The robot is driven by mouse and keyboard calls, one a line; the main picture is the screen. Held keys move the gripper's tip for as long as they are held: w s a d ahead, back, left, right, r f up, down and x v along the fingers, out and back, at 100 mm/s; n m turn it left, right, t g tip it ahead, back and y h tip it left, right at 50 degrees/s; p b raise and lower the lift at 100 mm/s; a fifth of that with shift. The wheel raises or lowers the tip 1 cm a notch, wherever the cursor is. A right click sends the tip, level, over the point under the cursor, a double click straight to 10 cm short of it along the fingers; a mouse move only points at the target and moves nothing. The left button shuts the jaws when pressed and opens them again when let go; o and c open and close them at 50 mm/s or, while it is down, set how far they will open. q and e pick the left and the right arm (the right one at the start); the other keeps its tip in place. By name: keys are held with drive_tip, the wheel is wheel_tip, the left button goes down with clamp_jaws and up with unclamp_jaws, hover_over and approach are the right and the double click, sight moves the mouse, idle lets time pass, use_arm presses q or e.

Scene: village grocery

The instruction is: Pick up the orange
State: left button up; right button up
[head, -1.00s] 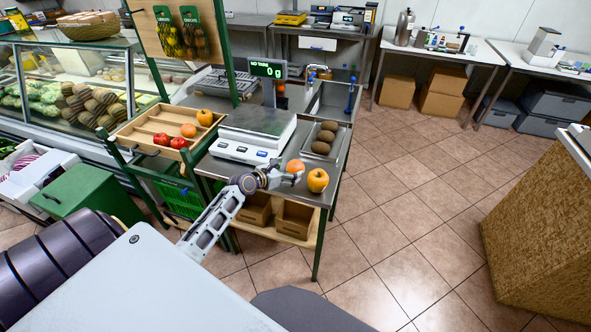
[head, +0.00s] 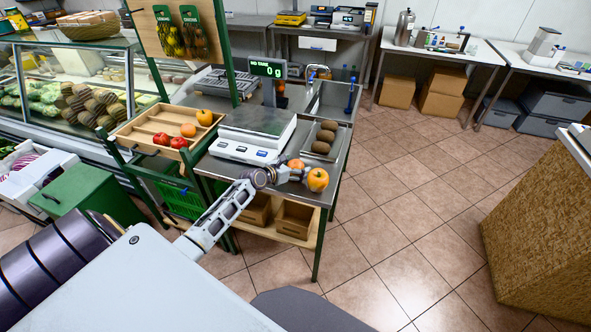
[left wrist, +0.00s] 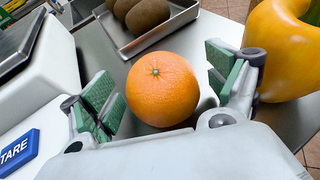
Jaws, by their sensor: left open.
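The orange (left wrist: 163,88) sits on the steel counter between the two open fingers of my left gripper (left wrist: 165,95) in the left wrist view. Gaps show between the orange and the green finger pads on both sides. In the head view the orange (head: 295,165) is partly hidden by my left gripper (head: 294,174), which reaches over the counter beside the scale. My right gripper does not show.
A yellow-orange pepper (head: 318,180) stands close to the right of the orange, near one finger. The scale (head: 254,137) is on the left. A tray (left wrist: 190,14) of brown kiwis (head: 323,143) lies behind. The tiled floor to the right is clear.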

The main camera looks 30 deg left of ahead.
sight(296, 162)
use_arm(q)
drive_tip(key=shift+c, duration=0.2)
idle(0.3)
drive_tip(key=c, duration=1.1)
drive_tip(key=shift+c, duration=0.2)
drive_tip(key=shift+w+r, duration=0.1)
drive_tip(key=shift+r, duration=0.65)
wheel_tip(296, 162, up, 8)
drive_tip(key=shift+f+p, duration=0.1)
drive_tip(key=shift+p, duration=0.75)
drive_tip(key=shift+r, duration=0.3)
